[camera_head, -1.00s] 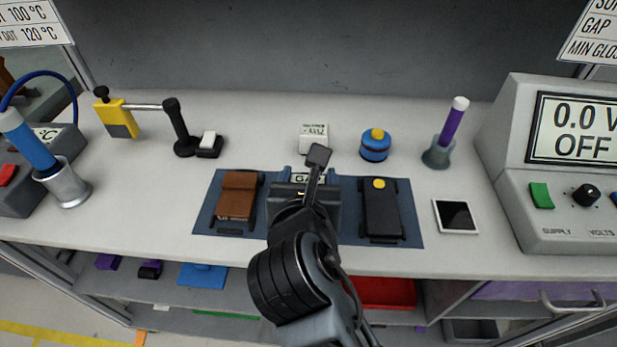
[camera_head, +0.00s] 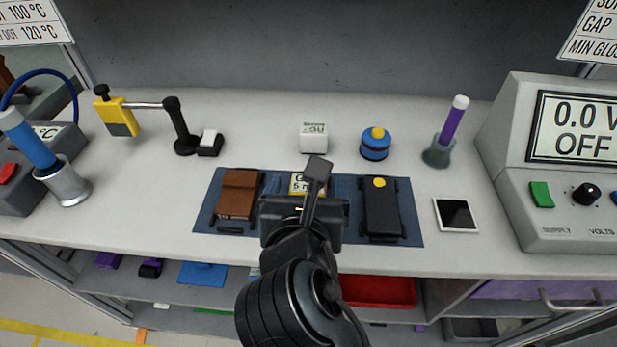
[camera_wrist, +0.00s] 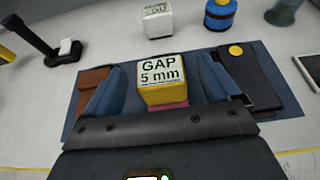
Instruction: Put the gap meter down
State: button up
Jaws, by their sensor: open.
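The gap meter (camera_wrist: 163,80) is a small yellow block with a pink lower part and a white label reading "GAP 5 mm". It stands on the dark blue mat (camera_head: 206,208), between a brown device and a black one. In the head view its yellow top (camera_head: 303,183) shows just beyond my gripper (camera_head: 303,200), which hides the rest. In the wrist view my gripper (camera_wrist: 161,66) is open, with its blue fingers on either side of the meter and a narrow gap at each side.
The brown device (camera_head: 238,195) and black device with a yellow button (camera_head: 381,208) flank my gripper closely. A white labelled cube (camera_head: 313,138) and blue round piece (camera_head: 375,145) stand behind. A white-framed tablet (camera_head: 456,215) lies right of the mat.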

jog(key=v, duration=0.8)
